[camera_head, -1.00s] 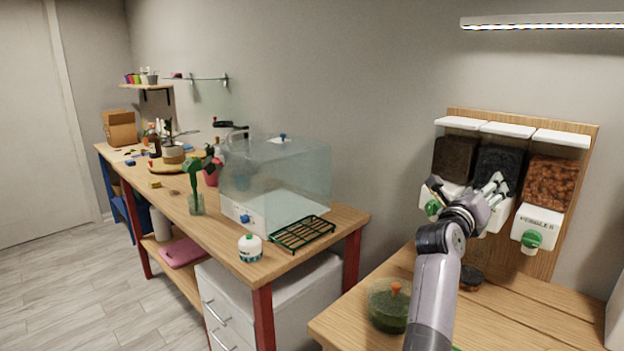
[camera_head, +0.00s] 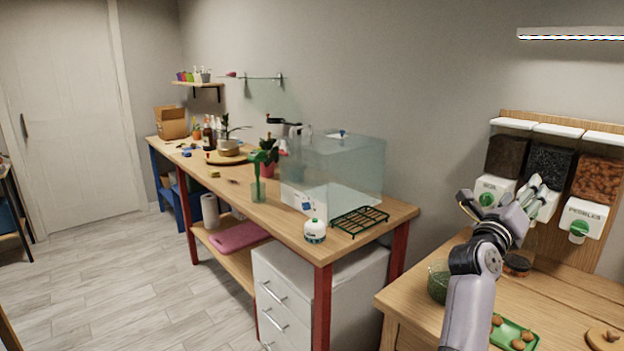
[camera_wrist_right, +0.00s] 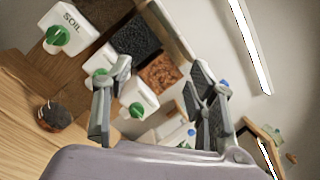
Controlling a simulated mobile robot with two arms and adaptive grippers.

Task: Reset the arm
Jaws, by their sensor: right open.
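My right arm rises from the lower right of the head view over the right-hand wooden table. Its gripper (camera_head: 500,200) is open and empty, in the air in front of the wall dispensers. In the right wrist view the two fingers of the gripper (camera_wrist_right: 160,105) stand wide apart with nothing between them. The soil dispenser (camera_wrist_right: 72,30) and the pebbles dispenser (camera_head: 583,217) lie beyond the fingers, apart from them. My left gripper is not in view.
A glass bowl (camera_head: 437,283) and a green tray (camera_head: 513,334) are on the right table near my arm. The long workbench (camera_head: 395,217) holds a clear tank (camera_head: 345,175), a green rack (camera_head: 358,221) and a white bottle (camera_head: 315,231). Open floor (camera_head: 120,275) lies at left.

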